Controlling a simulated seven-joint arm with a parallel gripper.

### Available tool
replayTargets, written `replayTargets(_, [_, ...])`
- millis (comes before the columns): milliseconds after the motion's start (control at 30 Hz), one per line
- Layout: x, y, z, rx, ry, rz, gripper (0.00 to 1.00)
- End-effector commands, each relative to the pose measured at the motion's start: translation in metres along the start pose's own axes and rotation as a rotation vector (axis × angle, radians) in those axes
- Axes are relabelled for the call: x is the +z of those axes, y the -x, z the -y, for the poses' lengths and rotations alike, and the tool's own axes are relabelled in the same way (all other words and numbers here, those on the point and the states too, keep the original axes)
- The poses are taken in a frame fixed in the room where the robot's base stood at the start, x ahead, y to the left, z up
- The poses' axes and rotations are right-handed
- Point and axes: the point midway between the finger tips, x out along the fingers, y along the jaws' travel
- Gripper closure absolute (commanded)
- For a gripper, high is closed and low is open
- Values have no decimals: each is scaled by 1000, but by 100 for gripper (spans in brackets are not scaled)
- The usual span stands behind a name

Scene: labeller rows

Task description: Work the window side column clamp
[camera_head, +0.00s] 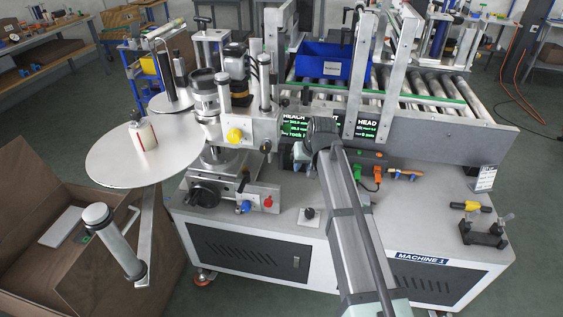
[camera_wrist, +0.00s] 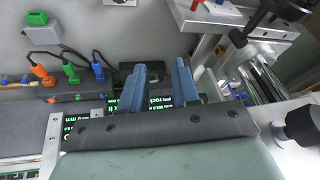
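The labeller head stands on a metal column (camera_head: 214,158) left of centre in the head view. A black lever (camera_head: 243,181) sits at the column's base, near a blue knob (camera_head: 246,207) and a red knob (camera_head: 268,202). A black clamp-like lever (camera_wrist: 285,10) shows at the upper right of the wrist view, over a silver block (camera_wrist: 262,36). I cannot tell which lever is the window side clamp. My gripper (camera_wrist: 160,68) has two blue fingers, apart with nothing between them. In the head view my gripper (camera_head: 299,152) is right of the column, partly hidden by my arm.
Green-lettered displays (camera_head: 295,126) stand behind my gripper. Plugged cables with orange and green connectors (camera_wrist: 71,73) lie to its left in the wrist view. A conveyor with a blue bin (camera_head: 333,66) is behind. A yellow-handled tool (camera_head: 471,207) lies at the right. The front tabletop is mostly clear.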

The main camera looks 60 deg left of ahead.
Motion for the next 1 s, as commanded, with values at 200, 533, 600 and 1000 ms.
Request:
replayTargets(200, [-77, 22, 14, -60, 42, -19, 69])
replayTargets(533, [-82, 17, 26, -133, 161, 28, 69])
replayTargets(600, [-81, 14, 27, -133, 171, 28, 69])
replayTargets(1000, [-80, -44, 34, -132, 171, 29, 69])
